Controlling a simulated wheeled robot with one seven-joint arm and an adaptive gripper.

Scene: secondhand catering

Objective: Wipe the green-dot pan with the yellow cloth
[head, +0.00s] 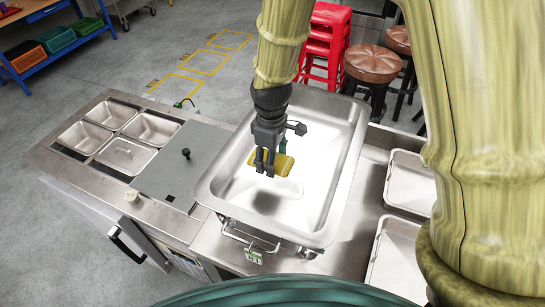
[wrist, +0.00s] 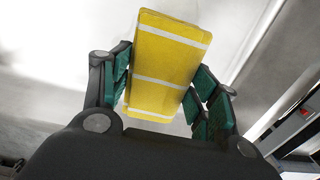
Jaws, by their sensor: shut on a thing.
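The large steel pan (head: 337,187) stands on the counter, with a small white and green tag (head: 254,256) hanging at its front edge. The tag's print is too small to read. My gripper (head: 267,164) is inside the outline of the pan, over its left-middle part. It is shut on the folded yellow cloth (head: 285,163). In the wrist view the cloth (wrist: 168,65) has white stripes and sits between the green finger pads. A dark shadow lies on the pan floor below it. I cannot tell whether the cloth touches the floor.
Small steel wells (head: 122,155) and a grey panel (head: 185,165) with a black knob lie left of the pan. Shallow trays (head: 408,183) lie to the right. Red stools (head: 325,45) and brown-topped stools (head: 373,63) stand behind. The pan's raised walls surround my gripper.

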